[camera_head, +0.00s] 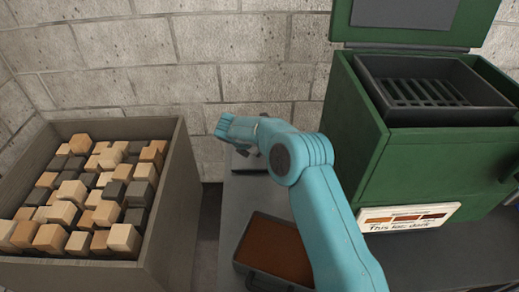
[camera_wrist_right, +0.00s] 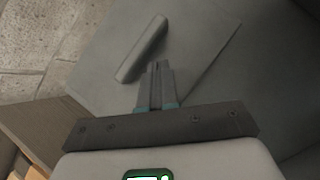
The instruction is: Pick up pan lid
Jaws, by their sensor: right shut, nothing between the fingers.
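A flat grey lid (camera_wrist_right: 205,55) with a raised bar handle (camera_wrist_right: 142,48) lies below my right gripper in the right wrist view. My right gripper (camera_wrist_right: 157,68) is shut and empty, its fingertips in front of the handle's near end in the picture; I cannot tell whether they touch it. In the head view the right gripper (camera_head: 246,151) is mostly hidden by my teal arm, above the far end of the dark bench. The lid is largely hidden there. An open pan (camera_head: 244,262) with brown contents sits nearer on the bench. My left gripper is not in view.
A wooden crate (camera_head: 165,190) full of light, brown and dark blocks stands at left. A green box (camera_head: 430,165) with its lid raised holds a dark slatted tray (camera_head: 365,82) at right, with a label card (camera_head: 407,217) at its front. A block wall (camera_head: 180,60) closes the back.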

